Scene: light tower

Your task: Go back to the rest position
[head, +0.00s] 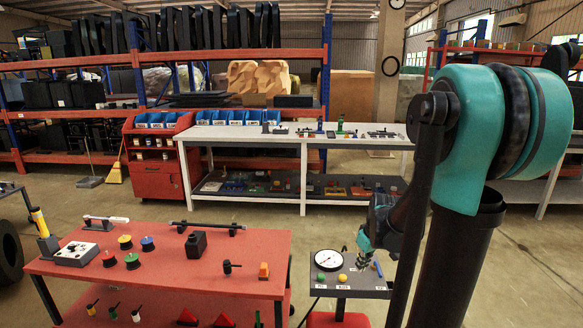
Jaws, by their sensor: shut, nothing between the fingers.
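My gripper (366,252) is at the end of my teal and black arm, right of the picture's middle. It is shut and holds nothing. It hangs low over the right part of a small dark stand (345,284). From this view I cannot tell whether it touches the stand. A white round gauge (328,260) stands on the left of the stand, with a yellow knob (342,278) in front of it. A small blue part (379,269) shows just right of the gripper. My arm hides what lies behind it on the right.
A white workbench (300,133) and a red cart (158,160) stand behind. Open floor lies between the red table and workbench.

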